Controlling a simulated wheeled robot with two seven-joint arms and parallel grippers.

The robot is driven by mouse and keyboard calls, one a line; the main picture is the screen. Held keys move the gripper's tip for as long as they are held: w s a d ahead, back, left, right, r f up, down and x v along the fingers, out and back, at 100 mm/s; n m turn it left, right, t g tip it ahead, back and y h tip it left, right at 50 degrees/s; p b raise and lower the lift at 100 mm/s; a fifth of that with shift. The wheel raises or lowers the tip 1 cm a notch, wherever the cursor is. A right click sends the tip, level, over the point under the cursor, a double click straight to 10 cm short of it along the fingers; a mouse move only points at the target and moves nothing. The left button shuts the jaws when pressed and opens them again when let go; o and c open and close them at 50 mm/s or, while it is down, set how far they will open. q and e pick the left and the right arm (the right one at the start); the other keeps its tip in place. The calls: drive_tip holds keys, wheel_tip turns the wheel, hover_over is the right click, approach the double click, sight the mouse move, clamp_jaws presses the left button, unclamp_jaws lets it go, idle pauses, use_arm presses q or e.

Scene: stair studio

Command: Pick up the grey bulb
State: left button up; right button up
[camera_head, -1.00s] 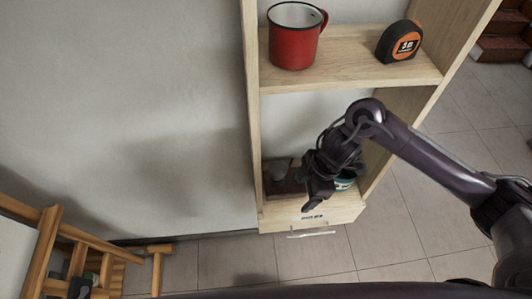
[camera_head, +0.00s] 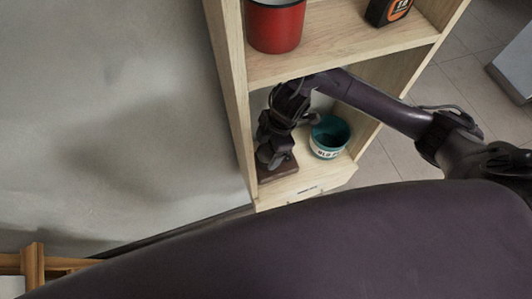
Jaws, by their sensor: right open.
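My right gripper (camera_head: 268,156) reaches into the lower compartment of the wooden shelf (camera_head: 310,188), at its left side. It is open and points down over a brown block (camera_head: 283,172) on the shelf board. I cannot make out the grey bulb; the gripper and its wrist cover much of that corner. My left gripper is not in view.
A teal and white bowl-like container (camera_head: 329,137) stands right of my right gripper. A red mug (camera_head: 275,25) and a black and orange tape measure (camera_head: 389,10) are on the board above. Shelf side walls bound the compartment. My own dark body fills the foreground.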

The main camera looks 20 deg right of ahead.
drive_tip(key=shift+x, duration=1.85)
drive_tip(key=shift+w+d, duration=0.1)
drive_tip(key=c, duration=1.1)
